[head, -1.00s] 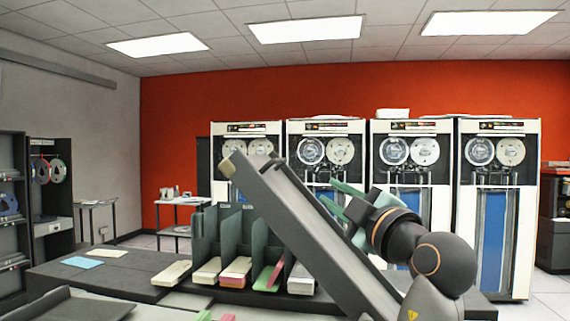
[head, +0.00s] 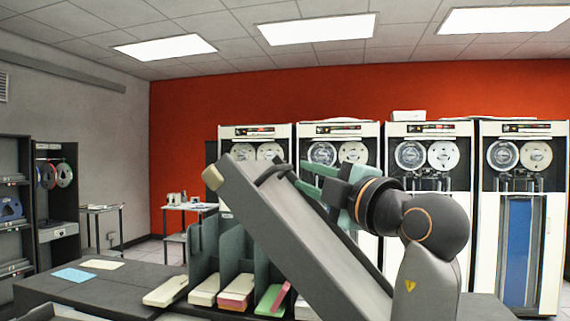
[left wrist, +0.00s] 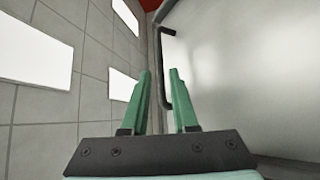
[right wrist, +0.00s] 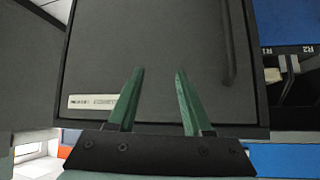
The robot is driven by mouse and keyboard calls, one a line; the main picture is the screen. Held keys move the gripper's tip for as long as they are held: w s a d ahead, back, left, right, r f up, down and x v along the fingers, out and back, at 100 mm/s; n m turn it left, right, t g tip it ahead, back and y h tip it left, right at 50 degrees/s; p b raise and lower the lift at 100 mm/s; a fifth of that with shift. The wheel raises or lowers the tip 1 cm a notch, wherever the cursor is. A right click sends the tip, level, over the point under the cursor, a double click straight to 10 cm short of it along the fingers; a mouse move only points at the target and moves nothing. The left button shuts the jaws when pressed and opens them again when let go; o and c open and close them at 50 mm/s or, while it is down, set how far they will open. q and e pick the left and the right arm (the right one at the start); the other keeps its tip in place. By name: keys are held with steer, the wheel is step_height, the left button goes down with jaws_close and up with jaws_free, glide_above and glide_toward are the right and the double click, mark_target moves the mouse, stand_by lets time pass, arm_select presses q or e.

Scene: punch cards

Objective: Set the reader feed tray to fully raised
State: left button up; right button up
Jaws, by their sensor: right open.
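The reader feed tray appears in the head view as a long grey slab (head: 270,225), tilted steeply with its upper end at the left. A dark handle (head: 272,168) sits near that end and also shows in the left wrist view (left wrist: 164,70). My left gripper (head: 298,176) has its green fingers at the handle. In the left wrist view its fingers (left wrist: 159,72) are apart, with the handle bar seen between the tips; contact is unclear. My right gripper (right wrist: 159,72) is open and empty, facing a dark panel (right wrist: 150,50); it is not visible in the head view.
The dark panel has a label (right wrist: 95,101) and a bar handle (right wrist: 228,45). Card stacks (head: 235,291) lie before dark green dividers (head: 240,245) behind the tray. Blue cards (head: 74,274) lie on the dark table (head: 110,291). Tape cabinets (head: 520,210) line the red wall.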

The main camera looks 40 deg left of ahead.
mark_target(287, 168)
arm_select(q)
steer(key=p+x, duration=0.1)
steer(key=x, duration=0.7)
steer(key=shift+a+p, duration=0.15)
steer(key=shift+p, duration=0.15)
jaws_close()
steer(key=shift+w, duration=0.1)
stand_by(0.9)
